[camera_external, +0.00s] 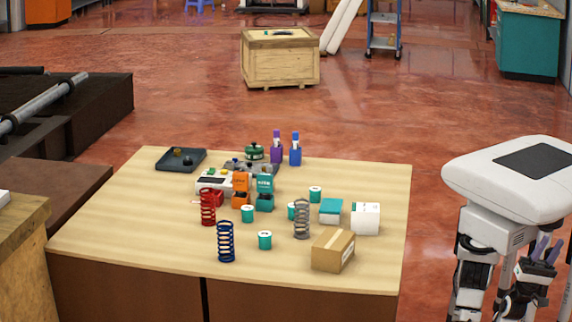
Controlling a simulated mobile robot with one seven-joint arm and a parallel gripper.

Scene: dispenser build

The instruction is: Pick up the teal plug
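I cannot tell which, if any, is the teal plug. A teal dispenser-like unit (264,192) stands beside an orange one (240,188). My gripper (549,243) is at the far right, beyond the table's right edge and well apart from these objects. Its fingers look spread, with nothing visible between them.
Red (208,207), blue (226,242) and grey (302,219) springs stand among the cylinders. A cardboard box (333,251), white container (365,218) and teal-topped box (330,211) are at the right. A dark tray (180,160) sits back left. The front-left tabletop is clear.

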